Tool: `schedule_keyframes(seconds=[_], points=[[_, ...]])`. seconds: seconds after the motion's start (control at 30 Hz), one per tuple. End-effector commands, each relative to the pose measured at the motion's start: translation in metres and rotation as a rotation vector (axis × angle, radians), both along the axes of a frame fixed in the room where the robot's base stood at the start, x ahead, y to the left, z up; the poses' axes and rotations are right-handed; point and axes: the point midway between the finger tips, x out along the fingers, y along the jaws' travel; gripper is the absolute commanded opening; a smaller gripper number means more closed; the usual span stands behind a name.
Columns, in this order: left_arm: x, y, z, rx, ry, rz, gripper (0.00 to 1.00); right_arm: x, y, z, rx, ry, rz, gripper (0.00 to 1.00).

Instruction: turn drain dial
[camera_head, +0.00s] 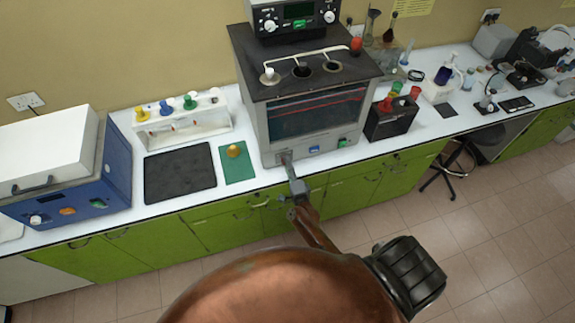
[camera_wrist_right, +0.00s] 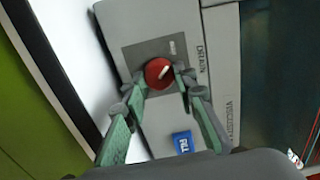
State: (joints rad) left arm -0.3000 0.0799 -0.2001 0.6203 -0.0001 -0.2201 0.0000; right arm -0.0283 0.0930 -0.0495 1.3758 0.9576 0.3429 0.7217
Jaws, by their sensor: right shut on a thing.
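The drain dial (camera_wrist_right: 159,73) is a round red knob with a white pointer mark, set on a grey plate beside the "DRAIN" lettering in the right wrist view. It is on the front panel of the viscosity bath machine (camera_head: 312,110), at the lower left of that panel in the head view. My right gripper (camera_wrist_right: 160,80) has its two fingers on either side of the dial and is shut on it. In the head view the right gripper (camera_head: 287,160) reaches the panel and hides the dial. My left gripper is not in view.
A blue button (camera_wrist_right: 183,142) marked "FILL" sits beside the dial. A green mat (camera_head: 238,172) with a yellow-orange topped item and a black mat (camera_head: 180,173) lie left of the machine. A dark rack (camera_head: 391,118) with colored stoppers stands to its right.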

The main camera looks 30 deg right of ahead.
Motion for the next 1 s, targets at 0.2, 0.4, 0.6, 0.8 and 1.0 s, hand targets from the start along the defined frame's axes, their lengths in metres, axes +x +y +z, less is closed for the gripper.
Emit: schedule_keyframes(seconds=[0.2, 0.4, 0.6, 0.8, 1.0], points=[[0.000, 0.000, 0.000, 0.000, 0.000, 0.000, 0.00, 0.000, 0.001, -0.001, -0.001, 0.002, 0.001, 0.02], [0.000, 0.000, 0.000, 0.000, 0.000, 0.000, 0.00, 0.000, 0.000, -0.001, -0.001, 0.001, 0.001, 0.36], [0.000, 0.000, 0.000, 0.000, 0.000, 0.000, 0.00, 0.000, 0.000, 0.000, 0.000, 0.001, 0.000, 0.44], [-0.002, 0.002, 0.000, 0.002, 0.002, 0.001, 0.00, -0.002, 0.000, -0.001, 0.000, 0.001, 0.000, 0.44], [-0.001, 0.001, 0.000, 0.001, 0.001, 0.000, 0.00, -0.025, 0.005, -0.002, 0.002, 0.003, -0.001, 0.44]])
